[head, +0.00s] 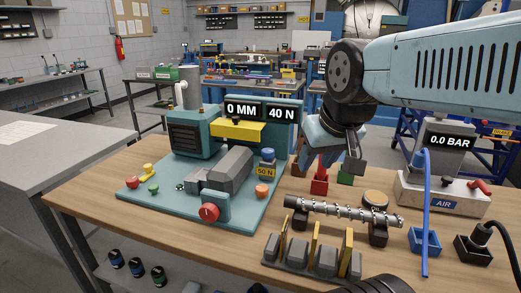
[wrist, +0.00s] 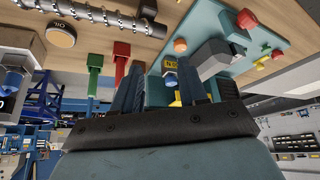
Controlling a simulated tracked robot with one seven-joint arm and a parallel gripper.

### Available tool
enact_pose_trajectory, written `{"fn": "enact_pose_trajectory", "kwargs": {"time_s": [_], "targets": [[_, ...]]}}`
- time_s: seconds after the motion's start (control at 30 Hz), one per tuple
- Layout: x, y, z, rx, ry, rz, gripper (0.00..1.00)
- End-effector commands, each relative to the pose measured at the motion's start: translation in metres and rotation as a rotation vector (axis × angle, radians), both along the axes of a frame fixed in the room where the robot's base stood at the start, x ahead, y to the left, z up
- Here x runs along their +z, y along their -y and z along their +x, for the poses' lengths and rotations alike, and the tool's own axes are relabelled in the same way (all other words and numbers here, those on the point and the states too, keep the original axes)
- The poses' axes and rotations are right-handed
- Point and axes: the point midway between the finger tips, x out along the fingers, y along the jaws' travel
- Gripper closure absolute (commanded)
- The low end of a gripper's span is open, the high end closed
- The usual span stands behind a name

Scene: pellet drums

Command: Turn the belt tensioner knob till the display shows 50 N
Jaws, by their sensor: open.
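The teal machine (head: 190,140) carries a display (head: 260,111) reading 0 MM and 40 N. A blue knob (head: 267,154) stands above a yellow label (head: 266,172) reading 50 N, at the machine's right side. A red knob (head: 209,212) with a white mark sits at its front. I cannot tell for certain which is the belt tensioner knob. My gripper (head: 335,158) is open and empty, right of the blue knob and apart from it.
A red funnel-like part (head: 319,180) and a green one (head: 345,177) stand under my gripper. A screw shaft (head: 345,212) rests on supports in front. An air unit (head: 443,200) reading 0.0 BAR stands at right with a blue hose (head: 424,210). The bench's front left is clear.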

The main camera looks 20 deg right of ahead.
Motion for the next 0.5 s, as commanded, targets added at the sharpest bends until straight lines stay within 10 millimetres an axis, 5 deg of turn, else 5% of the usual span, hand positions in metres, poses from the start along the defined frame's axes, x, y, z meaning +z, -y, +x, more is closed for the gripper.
{"fn": "enact_pose_trajectory", "kwargs": {"time_s": [0.27, 0.37, 0.5], "targets": [[0.004, 0.000, 0.007, 0.003, -0.010, -0.001, 0.39], [0.011, 0.001, 0.019, 0.009, -0.034, -0.005, 0.30], [0.023, 0.003, 0.047, 0.019, -0.080, -0.010, 0.29]]}}
